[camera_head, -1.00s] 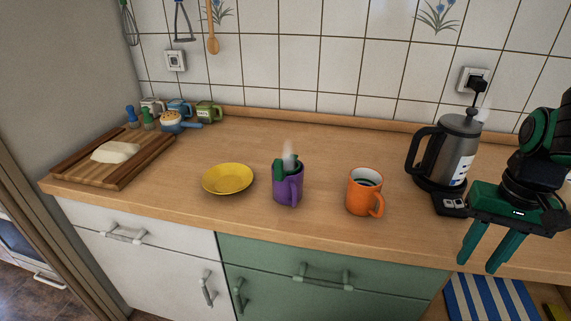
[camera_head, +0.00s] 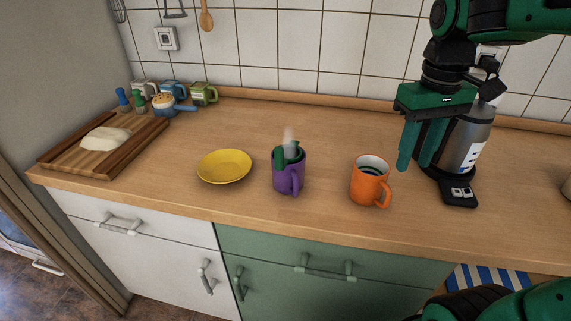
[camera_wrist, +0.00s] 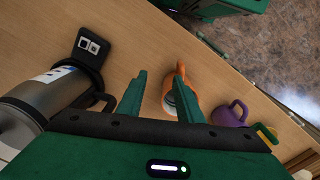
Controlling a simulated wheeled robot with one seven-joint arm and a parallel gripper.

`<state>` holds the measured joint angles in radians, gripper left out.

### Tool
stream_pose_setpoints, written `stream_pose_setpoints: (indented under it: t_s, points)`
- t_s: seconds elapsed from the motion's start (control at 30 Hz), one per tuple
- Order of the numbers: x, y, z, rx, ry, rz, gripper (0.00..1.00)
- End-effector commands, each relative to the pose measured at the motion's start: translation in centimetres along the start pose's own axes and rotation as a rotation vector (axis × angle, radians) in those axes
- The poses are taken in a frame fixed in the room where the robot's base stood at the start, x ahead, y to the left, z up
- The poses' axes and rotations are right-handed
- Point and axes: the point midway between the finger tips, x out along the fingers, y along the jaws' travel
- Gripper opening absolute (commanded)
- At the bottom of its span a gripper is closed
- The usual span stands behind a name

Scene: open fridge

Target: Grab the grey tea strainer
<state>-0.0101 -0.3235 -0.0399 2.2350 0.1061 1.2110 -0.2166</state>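I cannot make out a grey tea strainer for certain in either view. A purple mug (camera_head: 289,180) stands mid-counter with something green and a pale, blurred, steam-like shape at its top; it also shows in the wrist view (camera_wrist: 232,113). An orange mug (camera_head: 366,186) stands to its right with a dark, banded inside. It is partly hidden behind a finger in the wrist view (camera_wrist: 167,99). My gripper (camera_head: 416,160) is open and empty, right of the orange mug and in front of the kettle. Its two spread fingers show in the wrist view (camera_wrist: 160,80).
A grey kettle (camera_head: 470,142) on a black base stands close behind my gripper. A yellow plate (camera_head: 224,166) lies left of the purple mug. A cutting board (camera_head: 75,166) and several small mugs are at the far left. The central counter behind the mugs is clear.

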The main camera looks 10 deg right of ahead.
Motion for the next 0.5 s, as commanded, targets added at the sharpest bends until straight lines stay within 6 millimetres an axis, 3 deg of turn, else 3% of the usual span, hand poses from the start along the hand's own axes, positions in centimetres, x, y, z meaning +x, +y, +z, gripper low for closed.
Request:
stream_pose_setpoints:
  t_s: [0.03, 0.1, 0.2, 0.3, 0.4, 0.5]
  points:
    - [-1.8, -3.3, -3.0, -0.158, 0.002, 0.002, 0.33]
    - [-3.9, -7.9, -5.8, -0.357, 0.004, 0.001, 0.33]
    - [-6.4, -14.4, -8.3, -0.609, 0.006, -0.005, 0.33]
    - [-8.2, -19.6, -9.4, -0.799, 0.010, -0.013, 0.33]
    - [-9.3, -23.0, -9.7, -0.922, 0.010, -0.020, 0.33]
    - [-9.5, -24.6, -9.7, -0.979, 0.010, -0.023, 0.33]
